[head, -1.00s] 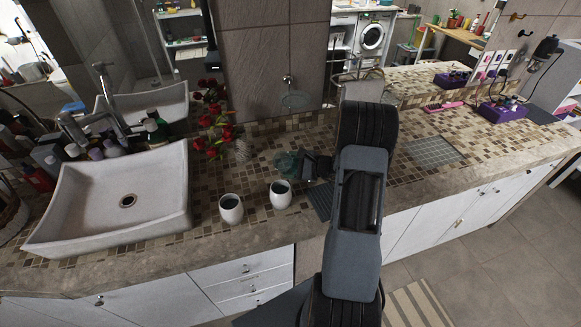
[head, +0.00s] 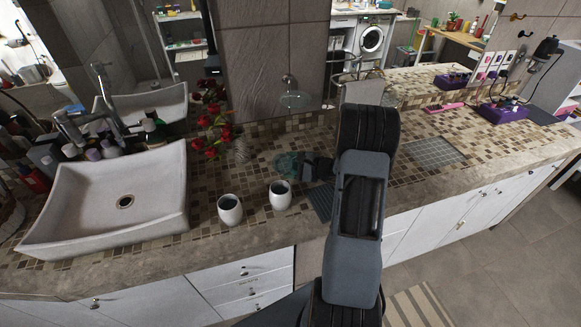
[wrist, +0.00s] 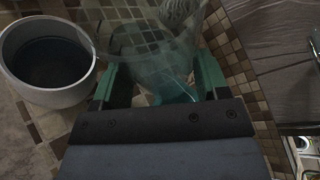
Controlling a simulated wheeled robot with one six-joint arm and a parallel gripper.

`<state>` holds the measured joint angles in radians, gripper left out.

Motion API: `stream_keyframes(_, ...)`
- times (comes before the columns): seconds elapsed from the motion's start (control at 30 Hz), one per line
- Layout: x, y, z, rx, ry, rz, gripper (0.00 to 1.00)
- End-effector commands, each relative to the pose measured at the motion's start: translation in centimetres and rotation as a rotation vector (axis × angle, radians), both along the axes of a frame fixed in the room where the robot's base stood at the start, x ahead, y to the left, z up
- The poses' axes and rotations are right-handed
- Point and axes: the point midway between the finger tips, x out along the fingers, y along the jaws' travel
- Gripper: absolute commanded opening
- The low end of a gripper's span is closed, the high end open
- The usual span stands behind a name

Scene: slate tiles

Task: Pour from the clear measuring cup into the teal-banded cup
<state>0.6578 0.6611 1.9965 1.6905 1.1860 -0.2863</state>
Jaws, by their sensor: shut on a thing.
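My gripper (head: 308,167) is shut on the clear measuring cup (head: 287,163), just behind the right-hand white cup. In the wrist view the transparent measuring cup (wrist: 145,50) sits between my green fingers (wrist: 158,80), with a teal tint low in it. Two white cups stand upright on the counter, a left one (head: 230,210) and a right one (head: 280,196). No teal band can be made out on either, so I cannot tell which is the teal-banded cup. One white cup (wrist: 88,88) shows at the left of the wrist view, beside the measuring cup, with a dark bluish interior.
A white basin (head: 165,215) with a tap and bottles fills the left of the mosaic counter. A vase of red flowers (head: 212,138) stands behind the cups. A purple box (head: 503,112) is at the far right. The counter's front edge is close to the cups.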

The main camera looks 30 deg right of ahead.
Motion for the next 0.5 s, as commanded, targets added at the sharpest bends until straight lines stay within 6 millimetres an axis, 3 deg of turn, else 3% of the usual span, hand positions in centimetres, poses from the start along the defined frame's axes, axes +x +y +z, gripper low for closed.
stream_keyframes(0.5,0.17,-0.13,0.15,-0.070,-0.090,0.000,0.34)
